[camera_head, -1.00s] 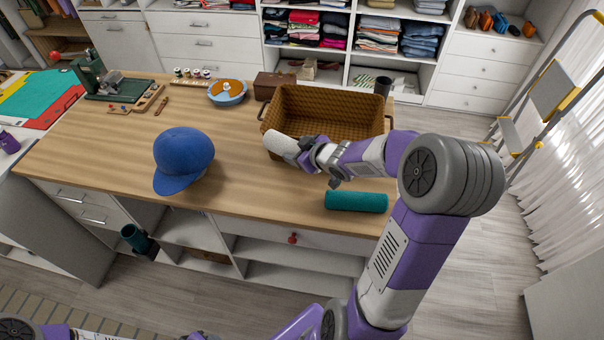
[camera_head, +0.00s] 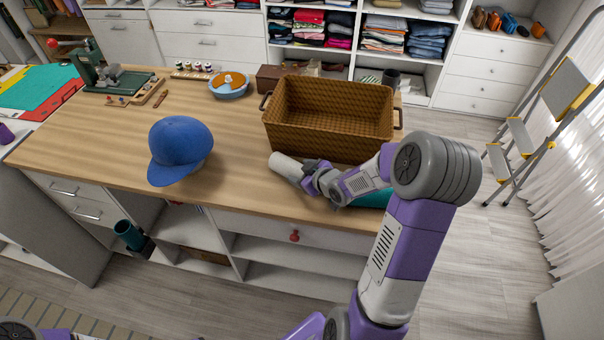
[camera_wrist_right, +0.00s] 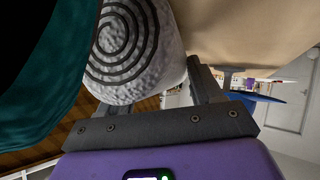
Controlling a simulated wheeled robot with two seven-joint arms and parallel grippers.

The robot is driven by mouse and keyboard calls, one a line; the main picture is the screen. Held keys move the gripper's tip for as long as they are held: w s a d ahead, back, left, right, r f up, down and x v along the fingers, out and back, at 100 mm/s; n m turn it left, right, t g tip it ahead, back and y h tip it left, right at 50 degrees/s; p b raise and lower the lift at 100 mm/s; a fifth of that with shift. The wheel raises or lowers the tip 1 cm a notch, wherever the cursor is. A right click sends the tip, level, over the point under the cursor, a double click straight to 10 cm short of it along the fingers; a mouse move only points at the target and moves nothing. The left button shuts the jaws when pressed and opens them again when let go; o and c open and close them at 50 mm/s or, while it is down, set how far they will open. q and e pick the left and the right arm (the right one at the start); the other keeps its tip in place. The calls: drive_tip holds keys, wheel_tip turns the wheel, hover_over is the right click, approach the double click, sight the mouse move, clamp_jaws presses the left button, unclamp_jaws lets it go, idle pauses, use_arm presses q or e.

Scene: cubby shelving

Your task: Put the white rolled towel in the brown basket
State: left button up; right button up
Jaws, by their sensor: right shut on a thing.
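The white rolled towel (camera_head: 287,166) is in front of the brown basket (camera_head: 325,137), outside it. My right gripper (camera_head: 308,175) is shut on the towel; its far end sticks out to the left of the fingers. In the right wrist view the towel's spiral end (camera_wrist_right: 128,45) shows close up against the fingers. I cannot tell whether the towel touches the table. The basket stands upright and its visible inside looks empty. My left gripper is not clearly visible; only bits of that arm show at the bottom left.
A blue cap (camera_head: 180,150) sits left on the wooden table (camera_head: 110,135). A blue bowl (camera_head: 229,87) and brown box (camera_head: 277,78) stand behind. Table between cap and basket is clear.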

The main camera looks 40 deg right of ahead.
drive_tip(key=o, duration=1.4)
drive_tip(key=shift+f, duration=0.1)
drive_tip(key=shift+o, duration=0.2)
